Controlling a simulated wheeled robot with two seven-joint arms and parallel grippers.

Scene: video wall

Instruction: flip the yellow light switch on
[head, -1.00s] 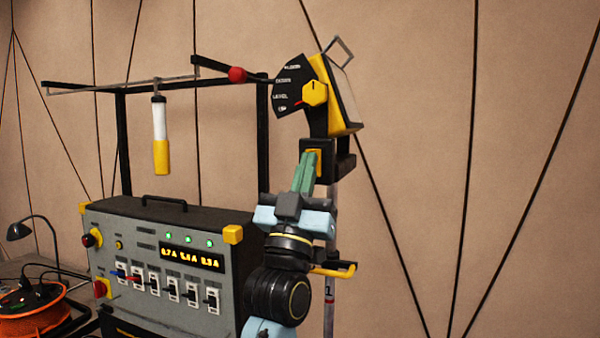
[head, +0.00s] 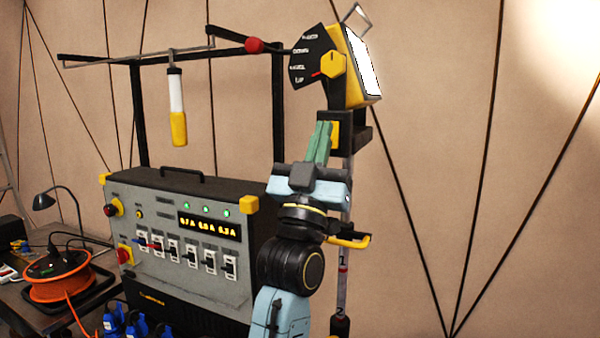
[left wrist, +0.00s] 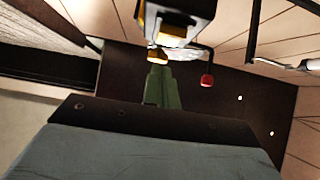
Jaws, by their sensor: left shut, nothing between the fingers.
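The yellow switch (head: 334,136) is on the black box (head: 359,142) below the work lamp (head: 356,75). My left gripper (head: 322,127) is shut and empty, its green fingertips up against or just in front of the switch, hiding part of it. I cannot tell whether they touch. The lamp face glows white, and a bright patch lies on the wall at the upper right. In the left wrist view the closed fingers (left wrist: 159,76) point at a yellow part under the lamp. My right gripper is not in view.
A grey control panel (head: 165,225) with several white switches and a lit display stands to the left. A white and yellow handle (head: 177,105) hangs from a bar near a red ball (head: 254,45). An orange cable reel (head: 58,283) is at the lower left. The right side is clear.

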